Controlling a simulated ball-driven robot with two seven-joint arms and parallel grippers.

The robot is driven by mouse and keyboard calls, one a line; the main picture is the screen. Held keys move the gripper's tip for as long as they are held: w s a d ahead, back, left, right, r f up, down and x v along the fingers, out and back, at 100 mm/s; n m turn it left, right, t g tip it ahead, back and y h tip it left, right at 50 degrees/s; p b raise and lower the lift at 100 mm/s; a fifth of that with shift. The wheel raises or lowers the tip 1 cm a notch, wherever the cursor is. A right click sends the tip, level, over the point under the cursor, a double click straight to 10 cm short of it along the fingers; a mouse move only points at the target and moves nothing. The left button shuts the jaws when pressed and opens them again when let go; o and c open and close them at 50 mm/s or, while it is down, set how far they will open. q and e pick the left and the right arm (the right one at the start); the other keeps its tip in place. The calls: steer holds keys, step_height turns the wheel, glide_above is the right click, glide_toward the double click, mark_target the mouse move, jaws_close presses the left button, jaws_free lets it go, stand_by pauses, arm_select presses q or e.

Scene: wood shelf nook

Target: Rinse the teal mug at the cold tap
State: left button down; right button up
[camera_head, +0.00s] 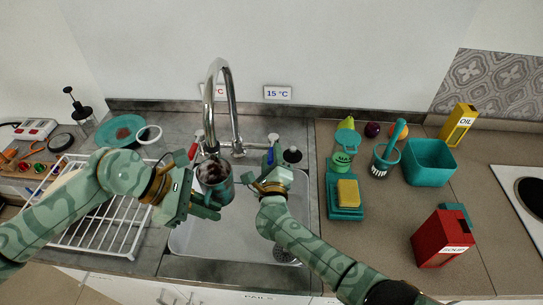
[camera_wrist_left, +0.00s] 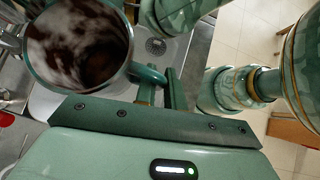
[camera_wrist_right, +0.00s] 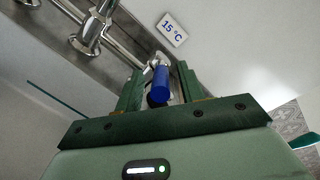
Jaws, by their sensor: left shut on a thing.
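The teal mug (camera_head: 223,188) is under the spout of the chrome tap (camera_head: 232,108), above the sink (camera_head: 190,241). Its inside is brown with whitish patches, seen closely in the left wrist view (camera_wrist_left: 78,45). My left gripper (camera_head: 208,204) is shut on the mug at its handle side. The blue cold handle (camera_head: 270,157) is by the 15 °C label (camera_head: 277,93). My right gripper (camera_head: 264,180) is open, with the blue handle (camera_wrist_right: 161,84) between its fingers and small gaps visible at each side. I see no water stream.
A red handle (camera_head: 196,137) is left of the spout. A white rack (camera_head: 105,228) and a teal plate (camera_head: 121,131) with a white cup (camera_head: 149,134) are at left. A sponge (camera_head: 348,193), a brush (camera_head: 394,139), a teal tub (camera_head: 429,162) and a red box (camera_head: 440,238) stand at right.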

steer(key=shift+w, duration=0.15)
jaws_close()
steer(key=d+n+y, duration=0.1)
steer(key=y, duration=0.1)
steer(key=n+y, duration=0.1)
steer(key=y, duration=0.1)
steer(key=shift+d+n+g, duration=0.4)
jaws_free()
